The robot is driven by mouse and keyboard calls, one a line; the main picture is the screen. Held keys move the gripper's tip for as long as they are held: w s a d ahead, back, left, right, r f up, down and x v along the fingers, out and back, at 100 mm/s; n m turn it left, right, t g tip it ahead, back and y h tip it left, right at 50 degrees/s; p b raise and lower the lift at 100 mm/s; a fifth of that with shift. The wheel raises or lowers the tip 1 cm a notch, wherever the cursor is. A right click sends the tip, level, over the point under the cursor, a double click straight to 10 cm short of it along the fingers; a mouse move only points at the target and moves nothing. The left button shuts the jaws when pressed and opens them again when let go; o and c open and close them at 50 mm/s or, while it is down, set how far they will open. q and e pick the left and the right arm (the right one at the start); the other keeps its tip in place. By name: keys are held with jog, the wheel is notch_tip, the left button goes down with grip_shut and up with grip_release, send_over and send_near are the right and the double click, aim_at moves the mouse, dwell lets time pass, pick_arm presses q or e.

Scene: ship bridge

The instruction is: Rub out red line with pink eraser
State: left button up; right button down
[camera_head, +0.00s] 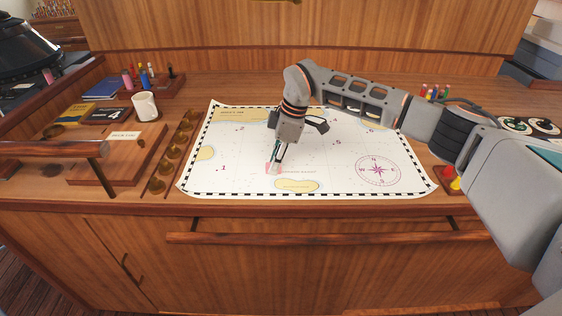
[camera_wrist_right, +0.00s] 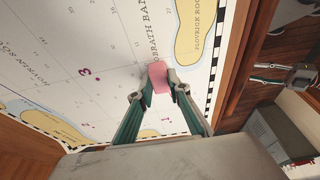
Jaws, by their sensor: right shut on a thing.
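My right gripper (camera_head: 275,163) reaches down over the middle of the chart (camera_head: 357,142). It is shut on a small pink eraser (camera_wrist_right: 158,77), which shows between the fingertips in the right wrist view. The eraser is at or just above the paper; I cannot tell if it touches.
A white mug (camera_head: 145,107), a logbook board (camera_head: 113,152) and a rack of brass pieces (camera_head: 173,152) stand left of the chart. A red and yellow item (camera_head: 452,181) lies at its right. A wooden rail (camera_head: 330,236) runs along the desk front.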

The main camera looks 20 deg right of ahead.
aim_at(257, 174)
dwell(0.3)
jog(key=shift+w+a+f, duration=0.1)
jog(key=shift+a, duration=0.95)
jog(key=shift+w+a+b, duration=0.15)
jog(key=shift+a+b, duration=0.15)
jog(key=shift+a, duration=0.95)
jog(key=shift+w+a, duration=0.2)
jog(key=shift+a, duration=0.9)
jog(key=shift+d, duration=0.1)
jog(key=shift+s+d, duration=0.2)
jog(key=shift+d, duration=0.95)
